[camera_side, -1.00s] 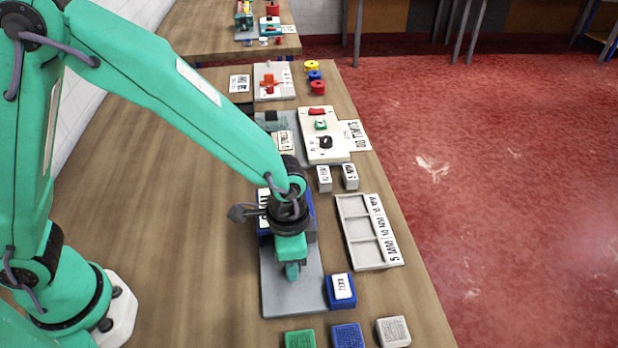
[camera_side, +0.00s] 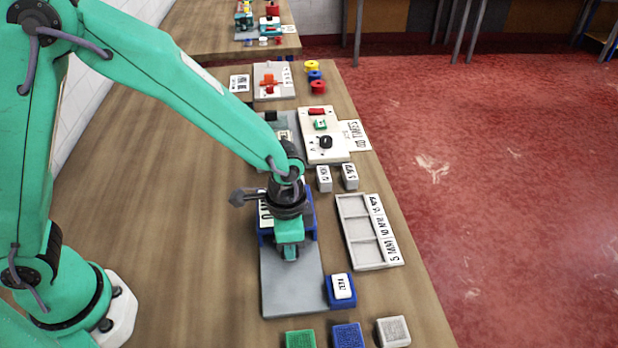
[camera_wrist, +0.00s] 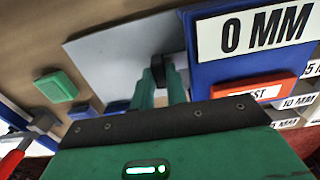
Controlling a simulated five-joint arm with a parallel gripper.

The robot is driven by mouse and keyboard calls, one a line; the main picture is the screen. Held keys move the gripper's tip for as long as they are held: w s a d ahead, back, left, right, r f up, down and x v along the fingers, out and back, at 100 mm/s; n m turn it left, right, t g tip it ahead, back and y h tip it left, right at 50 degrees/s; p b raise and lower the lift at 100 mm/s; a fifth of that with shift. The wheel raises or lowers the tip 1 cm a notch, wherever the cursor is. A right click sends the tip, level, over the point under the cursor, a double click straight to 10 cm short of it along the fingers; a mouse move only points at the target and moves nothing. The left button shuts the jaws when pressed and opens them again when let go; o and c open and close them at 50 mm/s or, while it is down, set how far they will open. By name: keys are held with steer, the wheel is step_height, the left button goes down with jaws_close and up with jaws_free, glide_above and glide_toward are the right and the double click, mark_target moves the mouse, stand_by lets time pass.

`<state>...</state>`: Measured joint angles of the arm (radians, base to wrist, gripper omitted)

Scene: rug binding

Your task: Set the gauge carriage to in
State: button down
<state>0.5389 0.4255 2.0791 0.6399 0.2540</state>
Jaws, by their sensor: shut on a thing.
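A light grey plate (camera_side: 290,285) lies flat on the bench in the side view, with a blue block (camera_side: 311,222) at its far end. In the wrist view the blue block (camera_wrist: 212,72) carries a white "0 MM" label (camera_wrist: 268,30) and a red tab (camera_wrist: 252,88). My gripper (camera_side: 290,252) is low over the plate, close to the blue block. In the wrist view my gripper (camera_wrist: 160,82) is shut on a small dark upright piece (camera_wrist: 168,74), apparently the carriage's grip. The fingers and wrist hide most of the carriage and any "in" mark.
A grey three-slot tray (camera_side: 362,232) stands to the right. A blue holder with a white labelled block (camera_side: 342,287) is beside the plate's near right corner. Green (camera_side: 300,339), blue (camera_side: 348,335) and grey (camera_side: 393,331) blocks line the near edge. Bare bench lies left.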

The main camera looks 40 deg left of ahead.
steer(key=shift+w+a, duration=0.2)
steer(key=shift+w, duration=0.05)
steer(key=c, duration=1.4)
jaws_free()
steer(key=shift+s+d, duration=0.1)
